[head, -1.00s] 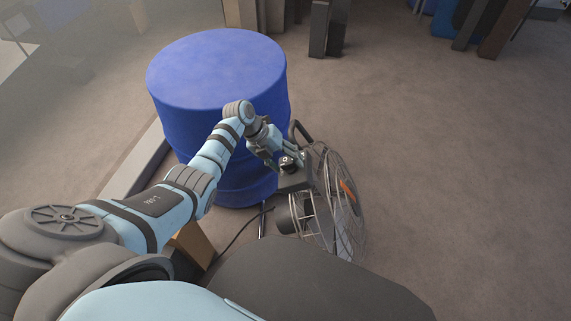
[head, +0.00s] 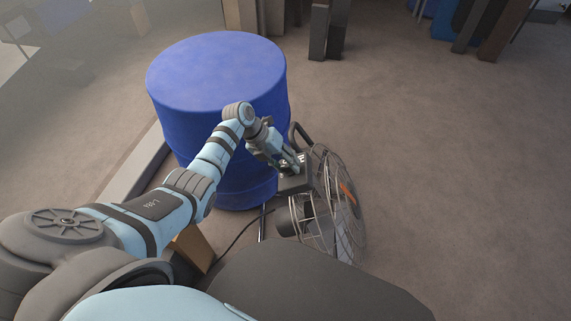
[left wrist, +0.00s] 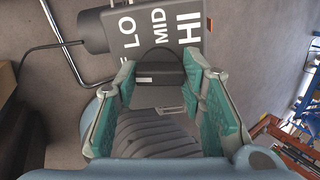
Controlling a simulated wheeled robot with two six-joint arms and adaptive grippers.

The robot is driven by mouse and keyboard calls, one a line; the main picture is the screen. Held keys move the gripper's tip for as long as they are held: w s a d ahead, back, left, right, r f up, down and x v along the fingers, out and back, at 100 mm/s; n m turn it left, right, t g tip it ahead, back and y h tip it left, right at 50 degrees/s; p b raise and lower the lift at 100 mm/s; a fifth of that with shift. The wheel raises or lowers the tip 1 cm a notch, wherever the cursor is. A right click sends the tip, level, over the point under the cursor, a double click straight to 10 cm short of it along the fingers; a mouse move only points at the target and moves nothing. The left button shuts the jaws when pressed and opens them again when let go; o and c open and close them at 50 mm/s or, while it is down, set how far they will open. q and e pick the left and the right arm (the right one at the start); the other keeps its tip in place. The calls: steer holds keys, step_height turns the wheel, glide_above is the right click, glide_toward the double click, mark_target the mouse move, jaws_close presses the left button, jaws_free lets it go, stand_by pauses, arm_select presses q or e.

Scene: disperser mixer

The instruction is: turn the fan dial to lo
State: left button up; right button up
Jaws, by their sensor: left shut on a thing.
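The fan (head: 340,200) stands on the floor beside a blue drum, with a dark control box (head: 296,183) at its back. In the left wrist view the box's panel (left wrist: 172,12) reads LO, MID and HI from left to right; another label at the left is cut off. The dark fan dial (left wrist: 160,62) sits below these words. My left gripper (head: 290,164) is at the box. In the left wrist view its teal fingers are on either side of the dial, shut on it. A small white mark shows on the dial's lower left; its exact setting is unclear. My right gripper is out of view.
The blue drum (head: 217,75) stands right behind my left forearm. A dark cord (head: 232,241) runs across the floor by the fan. Open floor lies to the right of the fan. Posts and boxes stand at the back.

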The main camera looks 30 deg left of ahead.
arm_select(q)
steer(key=m+b, duration=0.1)
steer(key=m, duration=0.2)
steer(key=shift+f, duration=0.1)
steer(key=shift+m+b, duration=0.75)
steer(key=shift+m, duration=0.85)
steer(key=o, duration=1.1)
steer(key=shift+o, duration=0.2)
steer(key=v, duration=1.2)
